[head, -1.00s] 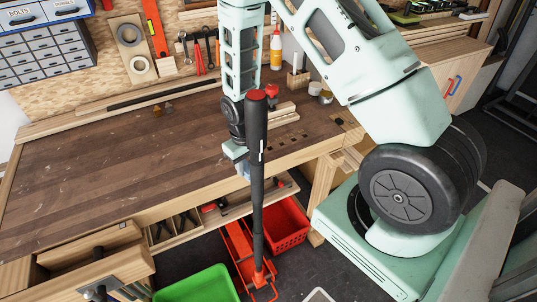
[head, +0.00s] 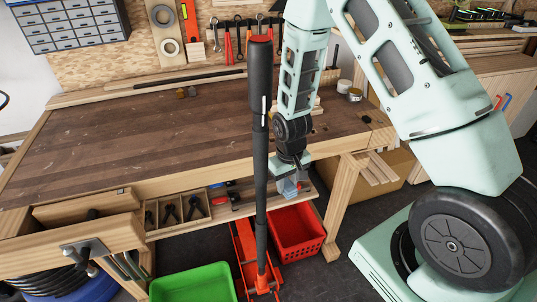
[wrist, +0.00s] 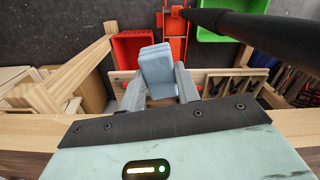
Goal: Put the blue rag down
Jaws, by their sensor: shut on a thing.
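The blue rag (wrist: 156,68) is a pale blue folded block between the two grey fingers of my gripper (wrist: 160,88) in the wrist view. The fingers are shut on it from both sides. In the head view my gripper (head: 290,180) points down just beyond the bench's front edge, with a little of the rag (head: 288,189) showing below it. The rag is held in the air, with the lower shelf and the red crate beneath it in the picture. How high it hangs is hard to tell.
The wooden workbench top (head: 130,140) is mostly clear. A tall dark pole (head: 261,150) rises from an orange floor jack (head: 262,284), close left of my gripper. A red crate (head: 298,232) and a green crate (head: 195,284) stand on the floor. Tools lie on the lower shelf.

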